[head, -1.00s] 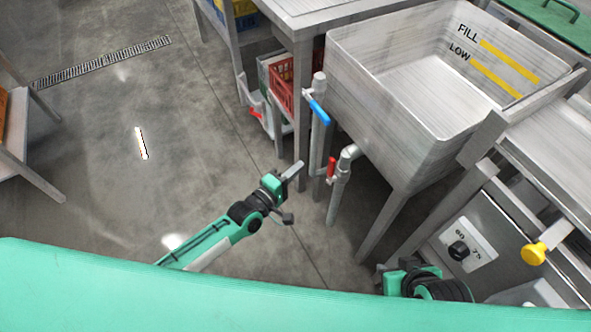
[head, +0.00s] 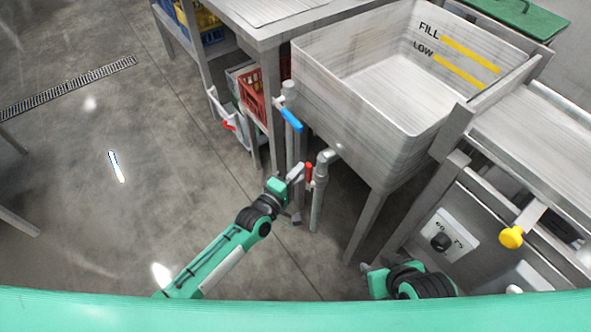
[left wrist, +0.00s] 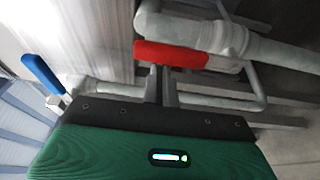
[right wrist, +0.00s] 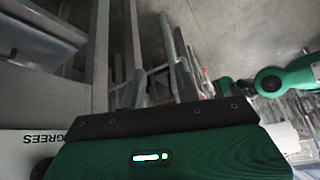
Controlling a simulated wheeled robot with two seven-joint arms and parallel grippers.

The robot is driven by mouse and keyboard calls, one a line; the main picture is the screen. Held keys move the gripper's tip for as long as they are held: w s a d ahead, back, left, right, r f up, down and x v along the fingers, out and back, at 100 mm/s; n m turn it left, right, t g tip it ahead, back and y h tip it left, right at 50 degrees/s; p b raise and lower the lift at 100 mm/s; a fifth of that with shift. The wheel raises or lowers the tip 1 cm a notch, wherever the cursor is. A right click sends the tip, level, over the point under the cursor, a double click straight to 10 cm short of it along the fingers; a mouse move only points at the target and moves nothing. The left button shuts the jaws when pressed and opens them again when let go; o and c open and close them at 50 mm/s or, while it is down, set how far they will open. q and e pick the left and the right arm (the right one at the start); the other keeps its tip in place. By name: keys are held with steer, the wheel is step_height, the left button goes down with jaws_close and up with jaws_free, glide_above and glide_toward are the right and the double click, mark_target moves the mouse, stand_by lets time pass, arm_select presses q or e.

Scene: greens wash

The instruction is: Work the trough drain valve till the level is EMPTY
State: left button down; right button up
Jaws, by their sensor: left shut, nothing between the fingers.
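The grey trough (head: 335,95) stands right of centre, with FILL (head: 470,54) and LOW (head: 460,70) yellow bars on its inner wall. I cannot tell whether water lies in it. The red valve handle (head: 309,173) is on the pipe under the trough's near left side. It also shows in the left wrist view (left wrist: 170,53). My left gripper (head: 298,172) is shut and empty, its fingertips (left wrist: 163,72) right at the red handle; contact is unclear. My right gripper's body (right wrist: 165,125) shows at low right in the head view; its fingers are not clear.
A blue-handled valve (head: 291,119) sits on the pipe above and left of the red one. A shelf with a red crate (head: 253,97) stands left of the pipes. A dial (head: 440,242) and yellow knob (head: 511,237) are at right. Open floor lies left.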

arm_select(q)
steer(key=shift+s, duration=0.1)
arm_select(e)
steer(key=shift+w, duration=0.1)
arm_select(q)
steer(key=shift+s+d+m, duration=0.15)
steer(key=shift+m, duration=0.25)
arm_select(e)
steer(key=shift+w+a, duration=0.15)
steer(key=shift+a, duration=0.15)
